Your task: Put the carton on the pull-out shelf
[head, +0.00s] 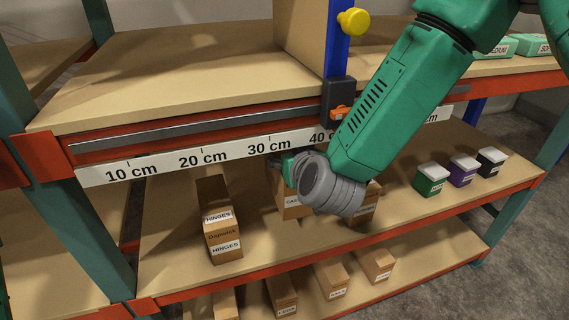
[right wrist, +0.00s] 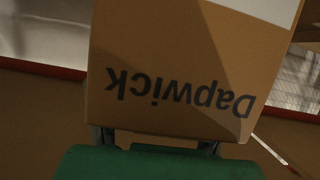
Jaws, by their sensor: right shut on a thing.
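My right gripper (head: 284,168) reaches under the front edge of the upper shelf (head: 150,80); its own wrist mostly hides its fingers. In the right wrist view, it is shut on a brown carton (right wrist: 180,70) printed "Dapwick", upside down in that picture. In the head view, a brown carton (head: 293,207) with a white label shows partly behind the wrist; I cannot tell whether it is the held one. Another carton (head: 223,245), labelled HINGES, stands on the middle shelf to the left. I cannot tell which board is the pull-out shelf. My left gripper is not in view.
A centimetre scale (head: 235,152) runs along the upper shelf's front. A blue post (head: 336,50) with a yellow knob (head: 353,21) and an orange lever (head: 343,113) stands there. Green, purple and black boxes (head: 463,170) sit at right. Several cartons (head: 331,279) line the bottom shelf.

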